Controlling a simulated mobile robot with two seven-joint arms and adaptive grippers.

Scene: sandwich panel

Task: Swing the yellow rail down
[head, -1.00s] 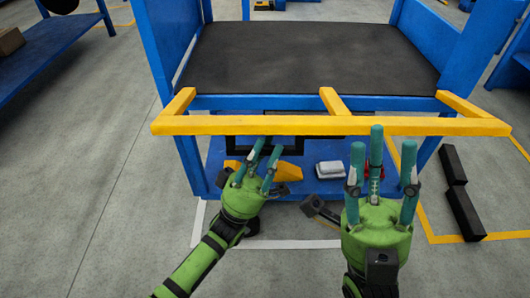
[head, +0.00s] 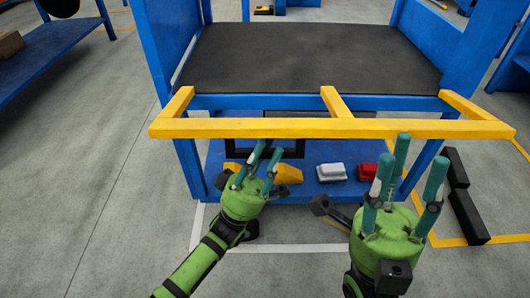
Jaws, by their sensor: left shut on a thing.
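The yellow rail (head: 236,128) is a bar with short arms, standing out level in front of the blue bench, just below its dark top. My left gripper (head: 261,158) is below the left half of the rail, its teal fingertips close under the bar. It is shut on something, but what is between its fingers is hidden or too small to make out. My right gripper (head: 405,168) is open and empty, in front of and below the right part of the rail. Its tallest fingertip overlaps the bar in the picture; I cannot tell whether they touch.
The blue bench (head: 188,158) has a dark top (head: 305,58). On its lower shelf are a white box (head: 331,172), a red box (head: 368,171) and yellow items (head: 290,173). Black blocks (head: 467,214) lie on the floor at right. Open floor (head: 100,185) is at left.

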